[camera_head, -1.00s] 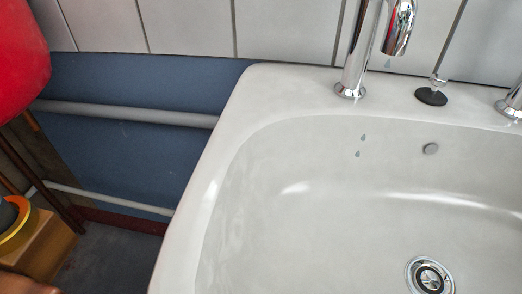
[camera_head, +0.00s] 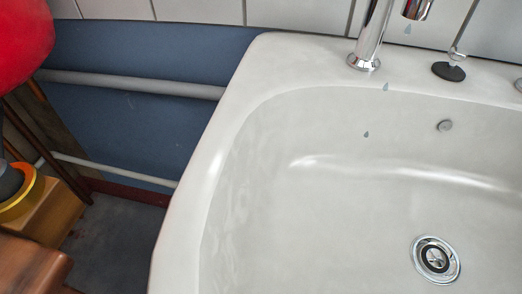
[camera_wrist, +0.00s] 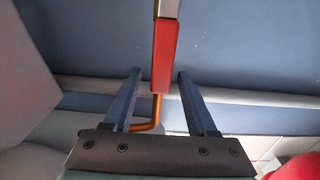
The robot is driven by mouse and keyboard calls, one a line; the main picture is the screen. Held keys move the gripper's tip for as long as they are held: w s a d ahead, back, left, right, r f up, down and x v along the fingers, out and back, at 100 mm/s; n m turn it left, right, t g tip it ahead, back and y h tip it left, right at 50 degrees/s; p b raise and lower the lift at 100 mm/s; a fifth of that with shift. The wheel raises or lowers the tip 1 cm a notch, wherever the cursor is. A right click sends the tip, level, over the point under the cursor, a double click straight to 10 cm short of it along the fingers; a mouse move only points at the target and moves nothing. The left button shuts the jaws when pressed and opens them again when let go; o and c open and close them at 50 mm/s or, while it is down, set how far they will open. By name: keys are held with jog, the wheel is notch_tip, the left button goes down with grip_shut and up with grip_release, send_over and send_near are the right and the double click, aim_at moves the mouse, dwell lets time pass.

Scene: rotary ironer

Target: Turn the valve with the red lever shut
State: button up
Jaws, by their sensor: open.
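The red lever (camera_wrist: 165,52) shows in the wrist view as a red sleeve on a pale metal bar that runs up out of the picture. My gripper (camera_wrist: 160,74) is open. Its two dark fingers stand on either side of the lever's lower end in the picture, with a visible gap on both sides. I cannot tell whether the lever is at the same depth as the fingertips. An orange-brown bent rod (camera_wrist: 156,112) shows below the lever, partly hidden by the gripper. The valve body is not clear. Neither lever nor gripper shows in the head view.
A white sink (camera_head: 330,200) with a chrome tap (camera_head: 370,40) fills the right; water drops hang below the spout. Grey pipes (camera_head: 130,84) cross the blue wall on the left. A red object (camera_head: 22,40), a yellow ring (camera_head: 22,197) and brown wood (camera_head: 30,265) stand at far left.

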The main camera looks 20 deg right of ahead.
jog(key=shift+w, duration=0.1)
grip_shut()
dwell(1.4)
